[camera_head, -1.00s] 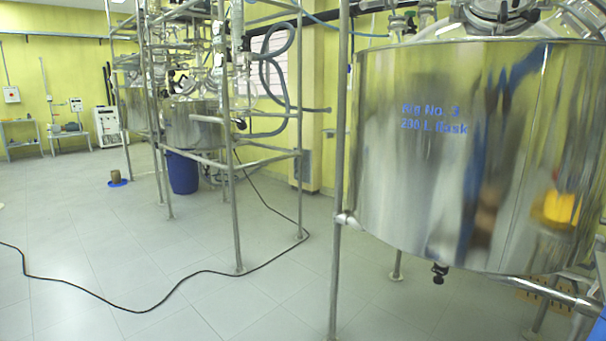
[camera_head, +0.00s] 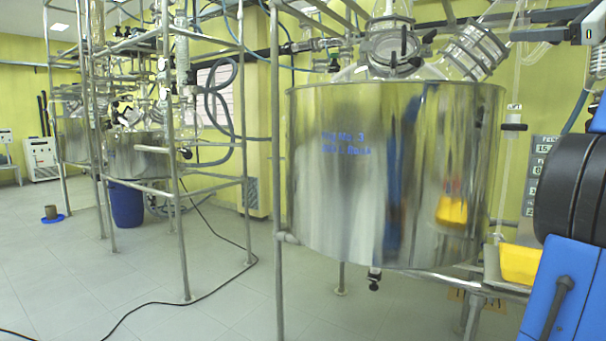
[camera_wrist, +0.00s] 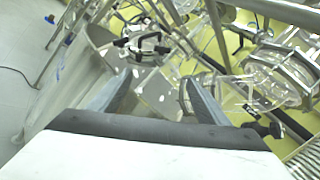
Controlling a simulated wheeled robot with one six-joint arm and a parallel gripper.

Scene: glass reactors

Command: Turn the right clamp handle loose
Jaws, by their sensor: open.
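The steel reactor vessel (camera_head: 350,190) carries a round glass neck with a metal clamp ring (camera_head: 395,45) on top. Small black handles stick out around this ring, one of them on its right side (camera_head: 429,36). In the wrist view a clamp ring with black handles (camera_wrist: 140,44) shows beyond the fingertips, left of the middle. My gripper (camera_wrist: 157,80) is open, with nothing between its two grey fingers, and is apart from the clamps. I cannot tell for sure which handle is the right clamp handle.
A steel post (camera_head: 278,190) stands left of the vessel. A glass arm with a metal flange (camera_head: 470,50) rises right of the neck. A yellow object (camera_head: 519,263) is beside the vessel. A second reactor rack (camera_head: 175,150) and a cable (camera_head: 150,308) are on the left; floor between is open.

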